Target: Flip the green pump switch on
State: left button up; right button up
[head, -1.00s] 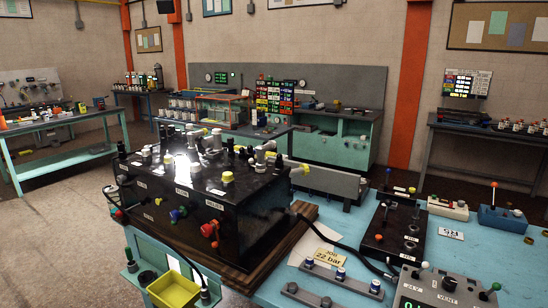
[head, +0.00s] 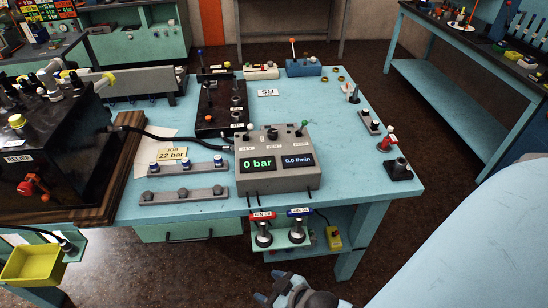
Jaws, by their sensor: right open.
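A grey control box (head: 277,180) sits at the front edge of the blue table, its displays reading 0 bar and 0.0 l/min. A small green-tipped switch lever (head: 304,124) stands at the right of its top. A pale-knobbed lever stands at the box's left. The switch's label is too small to read. My right gripper (head: 273,287) is open and seems empty at the bottom of the head view, low in front of the table and well apart from the box. My left gripper is out of view.
A black valve panel (head: 220,105) and a hose lie behind the box. Grey racks (head: 184,195) stand left of it, a red-handled fitting (head: 386,144) right. Two fittings hang on a shelf (head: 290,243) below the table edge. The table right of the box is partly clear.

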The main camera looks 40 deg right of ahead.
aim_at(303, 126)
jog(key=z, duration=1.4)
jog(key=l+z, duration=0.15)
jog(key=l, duration=0.55)
jog(key=l+z, duration=0.2)
jog(key=l, duration=0.5)
jog(key=l+z, duration=0.15)
jog(key=l, duration=0.55)
jog(key=i+l+z, duration=0.2)
jog(key=l, duration=0.45)
jog(key=k+l, duration=0.05)
jog(key=k, duration=0.05)
